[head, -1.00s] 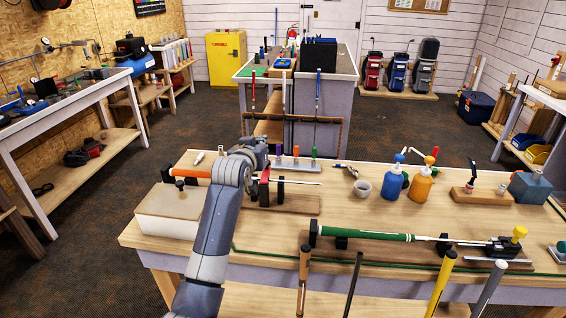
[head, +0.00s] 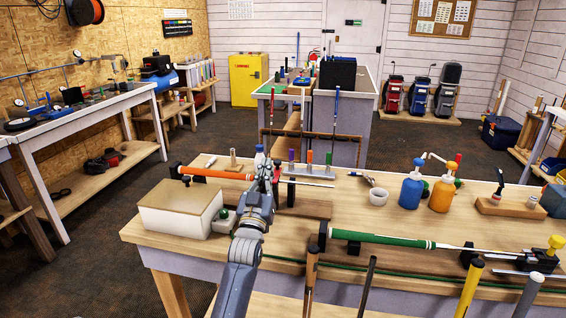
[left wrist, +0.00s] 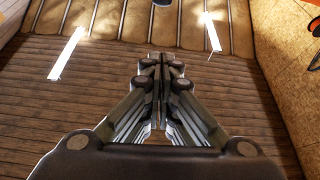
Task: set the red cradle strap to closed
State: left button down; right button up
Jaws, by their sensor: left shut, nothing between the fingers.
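A club with an orange grip (head: 208,174) lies across a cradle on a wooden base (head: 310,209) at the left of the near bench. A bit of the red cradle strap (head: 276,174) shows beside the cradle's black post (head: 291,192). My left arm hides most of the strap, so I cannot tell whether it is open or closed. My left gripper (head: 263,160) points up in front of the cradle, shut and empty. In the left wrist view its fingers (left wrist: 161,68) are together with nothing between them. My right gripper is not in view.
A white box (head: 180,210) stands left of the cradle. A second club with a green grip (head: 380,237) lies in front, to the right. A white cup (head: 378,197), a blue bottle (head: 411,190) and an orange bottle (head: 442,194) stand right. Several upright clubs line the front edge.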

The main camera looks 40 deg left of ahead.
pick_arm(q)
notch_tip(320, 180, up, 4)
jog(key=p, duration=0.2)
send_over(275, 174)
jog(key=shift+s+f, duration=0.15)
jog(key=shift+s, duration=0.3)
notch_tip(275, 174, down, 3)
jog(key=shift+w+f, duration=0.1)
jog(key=shift+f, duration=0.6)
jog(key=shift+f, duration=0.1)
jog(key=shift+w+f+b, duration=0.25)
jog(key=shift+f+b, duration=0.3)
jog(key=shift+b, duration=0.25)
